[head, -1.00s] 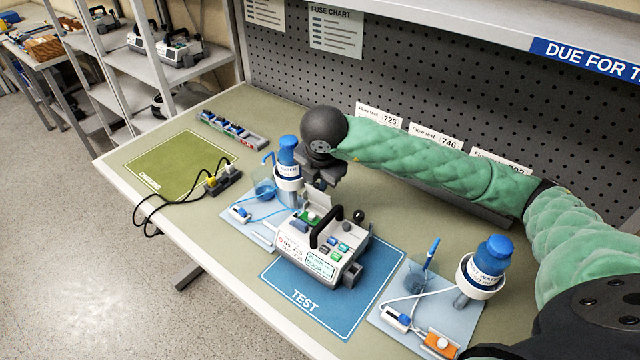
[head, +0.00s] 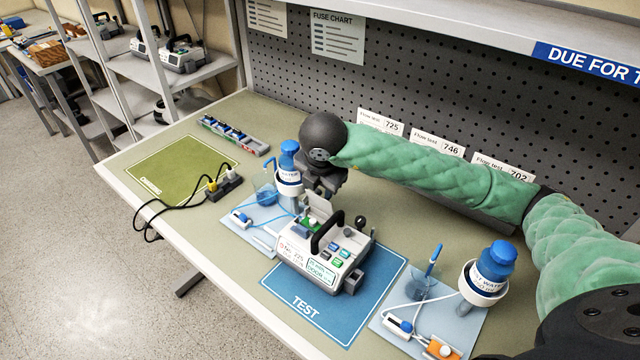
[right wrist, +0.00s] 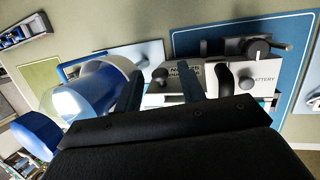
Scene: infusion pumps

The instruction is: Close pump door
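The pump (head: 338,262) is a white box with a black handle (head: 326,230), coloured buttons and a lit screen, standing on the blue TEST mat (head: 385,300). Its door (head: 319,206) stands up, open, at its left rear, with green parts showing beside it. My right gripper (head: 326,186) points down just behind the door; its fingertips are partly hidden in the head view. In the right wrist view, the two fingers of my right gripper (right wrist: 161,82) are apart, with no object seen gripped between them, and the pump (right wrist: 240,77) lies just beyond. Contact with the door is unclear. My left gripper is not in view.
A blue-capped water bottle (head: 288,170) stands close left of my right gripper, with tubing and a beaker (head: 266,194). Another bottle set (head: 485,275) stands right of the mat. A black power strip (head: 226,184) and cables lie left. A pegboard (head: 440,85) rises behind.

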